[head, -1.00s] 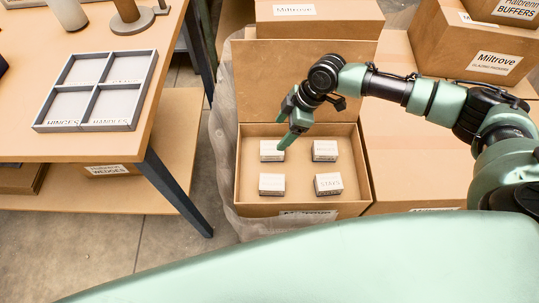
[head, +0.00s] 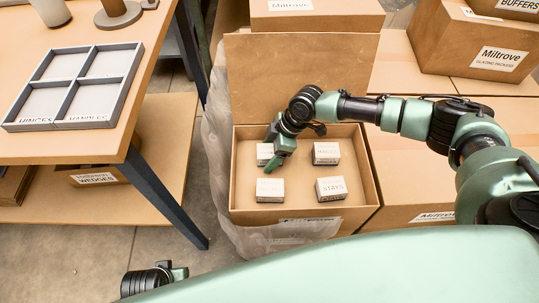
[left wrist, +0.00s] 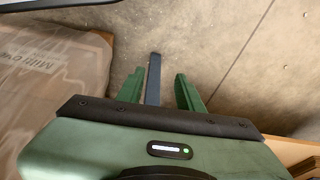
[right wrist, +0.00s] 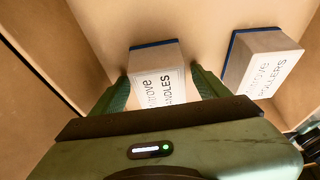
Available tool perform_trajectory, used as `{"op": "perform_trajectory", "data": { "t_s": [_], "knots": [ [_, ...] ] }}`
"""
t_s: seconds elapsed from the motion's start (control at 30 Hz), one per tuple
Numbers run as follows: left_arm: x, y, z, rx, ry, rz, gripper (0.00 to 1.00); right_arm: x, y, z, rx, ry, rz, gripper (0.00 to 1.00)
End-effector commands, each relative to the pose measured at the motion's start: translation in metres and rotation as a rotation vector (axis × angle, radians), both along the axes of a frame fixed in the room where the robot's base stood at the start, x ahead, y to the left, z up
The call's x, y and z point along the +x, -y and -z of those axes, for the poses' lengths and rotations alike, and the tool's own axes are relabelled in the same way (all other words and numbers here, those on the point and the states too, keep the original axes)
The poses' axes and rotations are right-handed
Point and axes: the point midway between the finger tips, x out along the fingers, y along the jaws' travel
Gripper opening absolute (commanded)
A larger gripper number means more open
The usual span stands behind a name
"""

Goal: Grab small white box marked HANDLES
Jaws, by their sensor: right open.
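The small white box marked HANDLES (right wrist: 158,85) shows in the right wrist view between the two green fingers of my right gripper (right wrist: 160,82). The fingers are open, one on each side of it; I cannot tell whether they touch it. In the head view, my right gripper (head: 276,152) is at the upper-left box (head: 264,152) in the open carton (head: 236,180) and hides part of that box. My left gripper (left wrist: 160,88) is open and empty over the floor; only part of it (head: 170,275) shows at the bottom of the head view.
The carton also holds a lower-left box (head: 270,190), a STAYS box (head: 331,189) and an upper-right box (head: 326,153). The table (head: 120,150) at left carries a divided tray (head: 68,88) labelled HINGES and HANDLES in front.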

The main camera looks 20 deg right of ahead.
Motion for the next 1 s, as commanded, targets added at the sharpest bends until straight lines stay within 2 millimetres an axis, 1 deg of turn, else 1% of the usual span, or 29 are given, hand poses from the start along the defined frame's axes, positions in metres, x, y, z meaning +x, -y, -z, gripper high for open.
{"op": "perform_trajectory", "data": {
  "t_s": [0.17,0.2,0.27,0.3,0.37,0.4,0.43,0.47,0.73,0.87,0.9,0.97,1.0],
  "knots": [
    [0.000,0.000,-0.001,0.000,-0.001,0.000,0.36,0.000,0.000,0.000,0.000,0.000,-0.001,0.75],
    [0.000,0.000,0.000,0.000,0.000,0.000,0.36,0.000,0.000,0.000,0.000,0.000,-0.001,0.70],
    [0.000,0.000,0.000,0.000,0.000,0.000,0.36,0.000,0.000,0.000,0.000,0.000,-0.001,0.53],
    [0.000,0.000,0.000,0.000,0.000,0.000,0.36,0.000,0.000,0.000,0.000,0.000,-0.001,0.42],
    [0.000,0.000,0.000,0.000,0.000,0.000,0.36,0.000,0.000,0.000,0.000,0.000,-0.001,0.25],
    [0.000,0.000,0.000,0.000,0.000,0.000,0.36,0.000,0.000,0.000,0.000,0.000,-0.001,0.14],
    [0.000,0.000,0.000,0.000,0.000,0.000,0.36,0.000,0.000,0.000,0.000,0.000,-0.001,0.06],
    [0.000,0.000,0.000,0.000,0.000,0.000,0.36,0.000,0.000,0.000,0.001,0.001,-0.001,0.00],
    [0.000,0.000,-0.001,0.000,0.001,0.001,0.36,0.001,-0.001,-0.002,0.001,0.003,0.000,0.00],
    [0.002,0.001,-0.002,-0.001,0.008,0.001,0.36,0.001,-0.001,-0.010,0.003,0.004,-0.001,0.00],
    [0.001,0.000,0.001,-0.001,0.007,0.001,0.36,0.001,-0.001,-0.014,0.003,0.004,-0.001,0.00],
    [-0.004,-0.001,0.013,0.002,-0.010,0.001,0.36,0.001,-0.001,-0.022,0.002,0.003,-0.001,0.00],
    [-0.006,-0.001,0.019,0.002,-0.015,0.001,0.36,0.001,-0.001,-0.030,0.003,0.005,-0.002,0.00]
  ]
}}
